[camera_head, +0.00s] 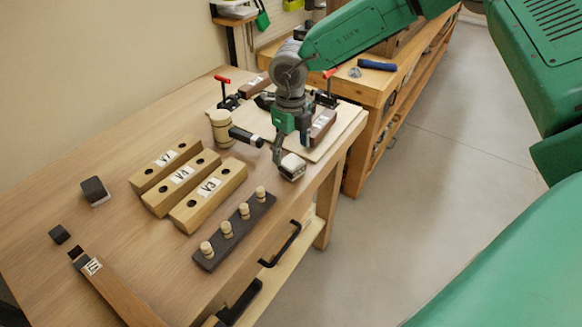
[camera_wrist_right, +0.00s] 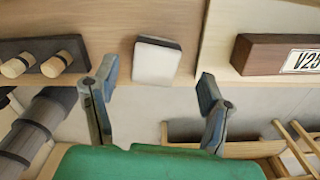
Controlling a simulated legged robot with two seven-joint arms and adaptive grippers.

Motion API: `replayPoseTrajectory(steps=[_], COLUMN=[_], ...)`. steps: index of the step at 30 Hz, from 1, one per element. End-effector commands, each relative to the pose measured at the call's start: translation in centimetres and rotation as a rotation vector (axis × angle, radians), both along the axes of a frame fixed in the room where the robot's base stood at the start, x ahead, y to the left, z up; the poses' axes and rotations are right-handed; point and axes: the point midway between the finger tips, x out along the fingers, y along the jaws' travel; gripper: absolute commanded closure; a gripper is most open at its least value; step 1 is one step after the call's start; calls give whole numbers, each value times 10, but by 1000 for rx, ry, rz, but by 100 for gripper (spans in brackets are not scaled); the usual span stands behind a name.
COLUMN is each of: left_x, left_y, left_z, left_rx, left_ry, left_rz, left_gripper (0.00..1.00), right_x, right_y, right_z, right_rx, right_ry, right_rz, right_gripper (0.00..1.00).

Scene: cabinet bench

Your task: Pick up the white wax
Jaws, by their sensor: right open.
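The white wax (camera_head: 292,166) is a small block with a pale top and dark edge, near the bench's front edge beside the light board. My right gripper (camera_head: 290,148) is open and comes down from above, close to it. In the right wrist view, the white wax (camera_wrist_right: 157,61) lies ahead of and between the two spread fingertips of the right gripper (camera_wrist_right: 155,85). Nothing is held, and neither finger clearly touches it. My left gripper is not in view.
A dark strip with several pegs (camera_head: 235,231) lies left of the wax. Three labelled wooden blocks (camera_head: 190,183) and a mallet (camera_head: 222,128) stand behind. A block labelled V25 (camera_wrist_right: 275,54) lies on the board (camera_head: 340,132) to the right. A dark block (camera_head: 95,190) is far left.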

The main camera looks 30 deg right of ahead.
Motion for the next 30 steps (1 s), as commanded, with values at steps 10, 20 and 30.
replayPoseTrajectory(steps=[10, 20, 30], left_x=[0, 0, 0], left_y=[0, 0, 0], left_z=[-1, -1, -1], left_rx=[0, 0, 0], left_ry=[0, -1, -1], left_rz=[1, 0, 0], left_gripper=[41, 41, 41], right_x=[-7, -6, -6], right_y=[1, 3, 2], right_z=[-48, -53, -53], right_rx=[7, 3, 4], right_ry=[3, 1, 0], right_rz=[1, 0, 0], right_gripper=[33, 33, 88])
